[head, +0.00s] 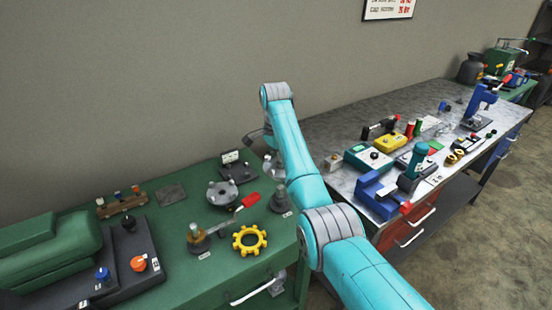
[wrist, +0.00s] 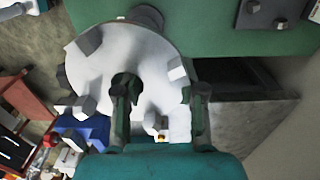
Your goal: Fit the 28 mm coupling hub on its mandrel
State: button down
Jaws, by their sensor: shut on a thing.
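My gripper (wrist: 160,112) is shut on a pale round hub (wrist: 150,62) with several square lugs around its face and a dark central hole. The disc fills the upper middle of the wrist view, tilted relative to the bench. In the head view the gripper end is mostly hidden behind my arm; a grey part of the hub seems to show beside it (head: 273,162). A dark grey stepped post (head: 281,201), which looks like a mandrel, stands at the green bench's right edge. In the wrist view a grey round post (wrist: 148,15) shows beyond the disc's rim, apparently not through the hole.
The green bench (head: 165,275) also holds a similar grey lugged part (head: 222,193), a yellow toothed ring (head: 249,239) and a brass post with a red-handled lever (head: 197,238). A marble-topped bench (head: 330,128) with a blue vise (head: 377,193) and several tools stands right.

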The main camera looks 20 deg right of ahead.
aim_at(276, 170)
jog(key=shift+f, duration=1.75)
jog(key=shift+f, duration=1.25)
jog(key=c, duration=0.6)
grip_release()
notch_tip(276, 170, up, 8)
jog(key=shift+f, duration=0.25)
